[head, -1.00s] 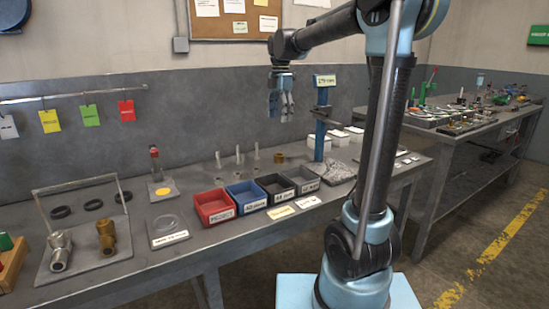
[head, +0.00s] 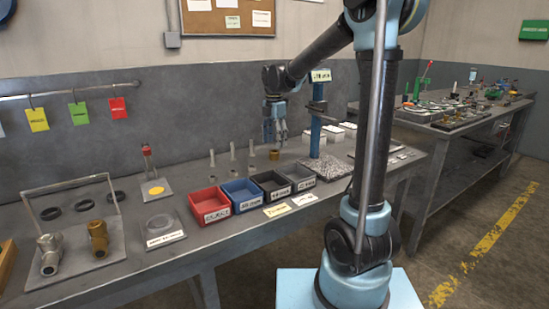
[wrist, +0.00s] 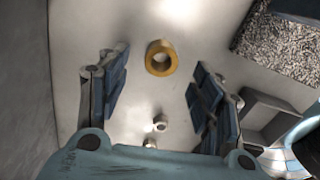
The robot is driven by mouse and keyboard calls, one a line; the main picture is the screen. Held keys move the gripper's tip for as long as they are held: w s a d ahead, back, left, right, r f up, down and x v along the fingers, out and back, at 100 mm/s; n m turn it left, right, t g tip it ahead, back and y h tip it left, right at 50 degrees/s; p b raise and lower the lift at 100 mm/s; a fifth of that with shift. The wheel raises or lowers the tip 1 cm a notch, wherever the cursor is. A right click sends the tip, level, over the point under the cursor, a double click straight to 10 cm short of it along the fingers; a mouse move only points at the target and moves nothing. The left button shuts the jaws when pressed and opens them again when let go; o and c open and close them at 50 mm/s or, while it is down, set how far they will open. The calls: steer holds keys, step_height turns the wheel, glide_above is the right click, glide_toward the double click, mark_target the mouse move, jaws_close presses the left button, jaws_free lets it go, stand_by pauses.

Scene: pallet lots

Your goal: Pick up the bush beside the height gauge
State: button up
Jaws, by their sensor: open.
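The bush (head: 274,154) is a small brass ring on the bench, to the left of the blue height gauge (head: 316,120) on its speckled granite plate (head: 322,168). In the wrist view the bush (wrist: 160,58) stands on the bench with its hole showing, beyond and between the fingertips. My gripper (head: 275,136) is just above the bush in the head view. Its two fingers are spread and empty in the wrist view (wrist: 157,88). The granite plate also shows at the upper right of the wrist view (wrist: 285,48).
Several upright metal pins (head: 232,151) stand left of the bush. A row of red, blue, black and grey bins (head: 211,205) lies in front. White boxes (head: 345,130) are behind the gauge. The wall is close behind the bench.

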mark_target(274, 151)
steer(key=shift+f, duration=2.65)
steer(key=c, duration=1.3)
